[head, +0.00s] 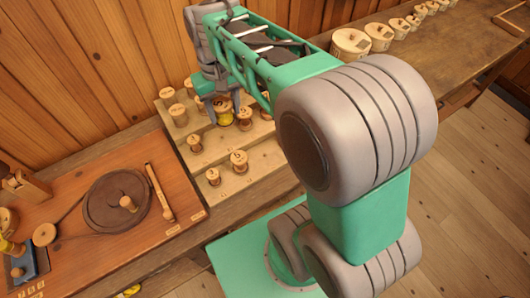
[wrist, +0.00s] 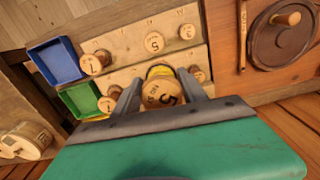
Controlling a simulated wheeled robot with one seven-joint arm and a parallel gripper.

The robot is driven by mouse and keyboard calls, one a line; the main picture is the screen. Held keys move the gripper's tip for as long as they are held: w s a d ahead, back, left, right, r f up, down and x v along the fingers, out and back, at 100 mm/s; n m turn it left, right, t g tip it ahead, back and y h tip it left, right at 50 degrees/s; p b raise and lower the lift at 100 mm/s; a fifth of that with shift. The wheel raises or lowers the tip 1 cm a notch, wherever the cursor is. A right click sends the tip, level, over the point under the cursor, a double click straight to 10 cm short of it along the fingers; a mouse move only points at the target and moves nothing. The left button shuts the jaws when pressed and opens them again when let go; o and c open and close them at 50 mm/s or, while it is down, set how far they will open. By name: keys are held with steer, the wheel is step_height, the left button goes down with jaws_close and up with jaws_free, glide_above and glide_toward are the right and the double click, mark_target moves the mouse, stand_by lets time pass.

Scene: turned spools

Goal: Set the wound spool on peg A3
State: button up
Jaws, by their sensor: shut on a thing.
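My gripper (wrist: 160,95) is shut on a spool (wrist: 162,93) with a pale wooden end disc marked 5. Yellow winding shows at the spool's far edge in the wrist view. In the head view my gripper (head: 223,106) is over the stepped rack (head: 222,142), partly hidden by my arm. Several other spools stand on the rack, among them one at its front (head: 213,176) and one marked S (wrist: 154,42). The peg labels are too small to read, so I cannot tell which is A3. I cannot tell whether the held spool touches the rack.
A brown board with a dark turntable (head: 118,200) lies left of the rack in the head view. In the wrist view, a blue tray (wrist: 56,61) and a green tray (wrist: 82,99) adjoin the rack. A row of larger spools (head: 380,36) stands on the bench behind my arm.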

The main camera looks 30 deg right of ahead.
steer(key=s+d, duration=0.3)
steer(key=d, duration=0.7)
steer(key=shift+s+d, duration=0.2)
steer(key=shift+s, duration=0.15)
stand_by(1.3)
step_height(320, 180, down, 20)
steer(key=b, duration=0.6)
steer(key=shift+r, duration=0.25)
steer(key=shift+f, duration=0.55)
stand_by(1.3)
steer(key=o, duration=1.1)
